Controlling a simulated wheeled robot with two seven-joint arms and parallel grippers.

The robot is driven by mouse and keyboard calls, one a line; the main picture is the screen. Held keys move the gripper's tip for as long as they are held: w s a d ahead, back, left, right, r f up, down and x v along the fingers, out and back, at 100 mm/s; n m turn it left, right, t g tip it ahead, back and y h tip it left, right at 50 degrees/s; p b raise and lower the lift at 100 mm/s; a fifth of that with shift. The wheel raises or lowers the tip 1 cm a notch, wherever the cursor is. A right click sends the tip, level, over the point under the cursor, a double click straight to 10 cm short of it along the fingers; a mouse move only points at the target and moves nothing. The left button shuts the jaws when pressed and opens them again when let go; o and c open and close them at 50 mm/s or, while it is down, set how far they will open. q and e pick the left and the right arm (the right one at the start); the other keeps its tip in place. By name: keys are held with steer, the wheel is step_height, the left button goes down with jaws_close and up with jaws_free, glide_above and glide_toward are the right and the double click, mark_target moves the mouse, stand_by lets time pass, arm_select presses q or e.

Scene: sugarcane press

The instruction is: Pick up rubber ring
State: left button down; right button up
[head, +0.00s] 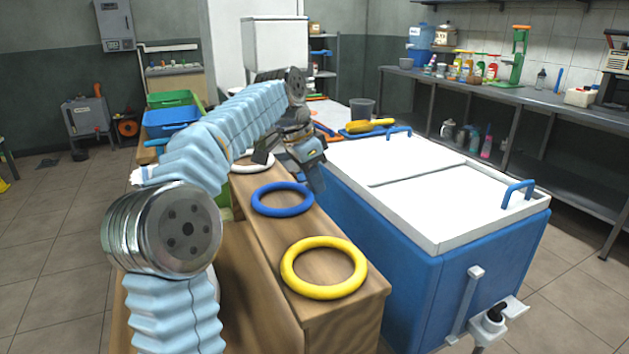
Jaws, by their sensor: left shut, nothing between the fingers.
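Three rubber rings lie flat in a row on a wooden bench top. The yellow ring (288,268) is nearest, the blue ring (257,205) is in the middle, and the white ring (243,169) is farthest, partly hidden by my left arm. My left gripper (316,180) points down just beyond and right of the blue ring, by the bench's right edge. It is shut and holds nothing. I cannot tell whether it touches the bench. My right gripper is not in view.
A blue cooler with a white lid (440,190) stands close along the bench's (338,308) right side. A yellow-handled brush (370,126) and a grey cup (362,108) are behind it. Blue (172,117) and green bins stand back left. The floor at left is mostly clear.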

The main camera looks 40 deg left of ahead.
mark_target(294, 200)
arm_select(q)
steer(key=shift+s, duration=0.1)
steer(key=s+a, duration=0.2)
steer(key=s, duration=0.1)
steer(key=s+b, duration=0.1)
steer(key=s, duration=0.1)
steer(key=shift+s+a, duration=0.15)
steer(key=shift+a, duration=0.25)
